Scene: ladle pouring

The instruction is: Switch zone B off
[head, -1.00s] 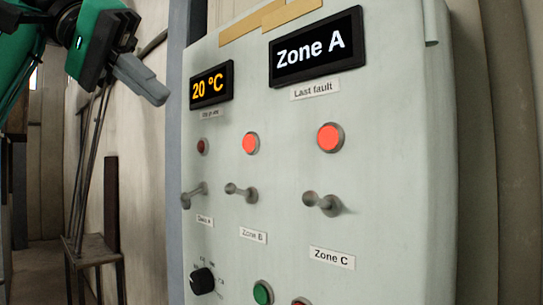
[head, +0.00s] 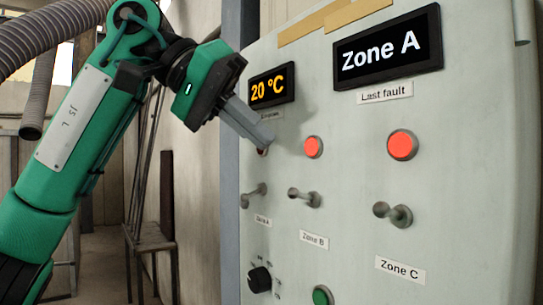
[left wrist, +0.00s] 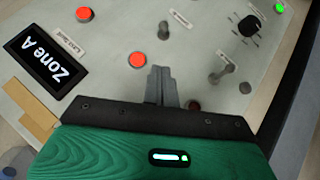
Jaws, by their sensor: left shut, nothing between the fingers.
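The zone B switch (head: 304,197) is a grey lever on the pale panel, its knob end pointing left in the head view. Its label (head: 314,240) is below, and the lamp above it (head: 313,147) glows red. In the left wrist view the zone B lever (left wrist: 163,31) stands just beyond my fingertips, with its red lamp (left wrist: 137,60) beside them. My left gripper (head: 268,141) is shut and empty, up and left of the lever, with its tips over the dark zone A lamp in the head view. The fingers also show in the left wrist view (left wrist: 161,72), apart from the lever. My right gripper is out of view.
The zone A lever (head: 254,195) and zone C lever (head: 392,213) flank it; zone C's lamp (head: 402,145) is lit red. A black rotary knob (head: 260,279) and green button (head: 322,296) sit lower. Displays read 20 °C (head: 271,86) and Zone A (head: 388,47).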

